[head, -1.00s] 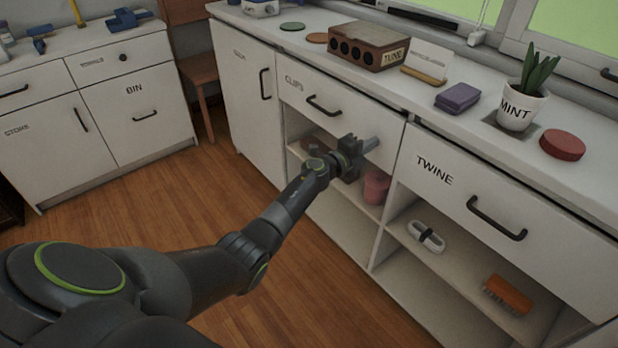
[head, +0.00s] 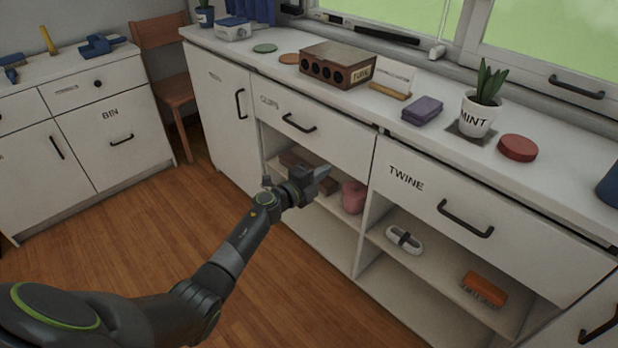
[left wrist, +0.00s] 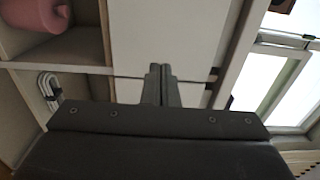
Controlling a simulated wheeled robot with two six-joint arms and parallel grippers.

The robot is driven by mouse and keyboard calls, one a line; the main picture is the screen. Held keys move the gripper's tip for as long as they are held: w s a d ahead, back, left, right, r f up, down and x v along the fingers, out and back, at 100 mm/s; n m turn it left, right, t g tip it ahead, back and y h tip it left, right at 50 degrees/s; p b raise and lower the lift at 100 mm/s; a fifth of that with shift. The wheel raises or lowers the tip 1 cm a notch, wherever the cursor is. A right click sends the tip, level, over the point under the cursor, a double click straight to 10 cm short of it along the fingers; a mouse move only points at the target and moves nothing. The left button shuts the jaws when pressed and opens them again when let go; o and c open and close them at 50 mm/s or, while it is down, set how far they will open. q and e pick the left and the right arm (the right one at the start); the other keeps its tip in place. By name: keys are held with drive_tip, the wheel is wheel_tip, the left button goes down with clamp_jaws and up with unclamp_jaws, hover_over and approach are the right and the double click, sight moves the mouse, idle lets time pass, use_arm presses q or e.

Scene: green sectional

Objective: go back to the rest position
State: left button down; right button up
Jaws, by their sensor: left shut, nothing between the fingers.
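My left gripper (head: 326,180) is in front of the open shelf below the CUPS drawer (head: 318,125). It is shut and empty. Its closed fingers also show in the left wrist view (left wrist: 161,85), with white cabinet fronts beyond them. A pink round object (head: 353,197) stands on the shelf just right of the gripper in the head view, and it shows at the top left in the left wrist view (left wrist: 35,14). My right gripper is in neither view.
The TWINE drawer (head: 440,200) is shut above a shelf with a white looped item (head: 404,240) and an orange brush (head: 485,289). The counter holds a brown box (head: 338,65), a purple block (head: 422,110), a MINT pot (head: 476,115) and a red disc (head: 517,148). Wooden floor (head: 130,225) lies clear at left.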

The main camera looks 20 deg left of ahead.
use_arm(q)
drive_tip(key=s+a+f+n+g+y+p, duration=0.4)
drive_tip(key=s+f+n, duration=0.4)
drive_tip(key=s+f, duration=0.6)
drive_tip(key=s+a+f+n+g+y+p, duration=0.2)
drive_tip(key=s+a+f+n+y+p, duration=0.35)
drive_tip(key=s+f, duration=0.85)
drive_tip(key=s+d+f+n+g, duration=0.1)
drive_tip(key=s+f+n+g, duration=0.2)
drive_tip(key=s, duration=0.8)
drive_tip(key=s+d+f+n+g+h+p, duration=0.1)
drive_tip(key=s+f+n+g, duration=0.1)
drive_tip(key=s, duration=1)
drive_tip(key=s+d+f+n+g+p, duration=0.1)
drive_tip(key=s+f+n+g, duration=0.2)
drive_tip(key=s, duration=0.8)
drive_tip(key=shift+s+d+f+n+g, duration=0.3)
drive_tip(key=shift+s+d+n+g, duration=0.1)
drive_tip(key=shift+n+g, duration=0.4)
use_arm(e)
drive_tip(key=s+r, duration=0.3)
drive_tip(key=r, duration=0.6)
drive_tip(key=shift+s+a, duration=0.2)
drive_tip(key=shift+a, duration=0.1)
use_arm(q)
drive_tip(key=shift+h, duration=0.25)
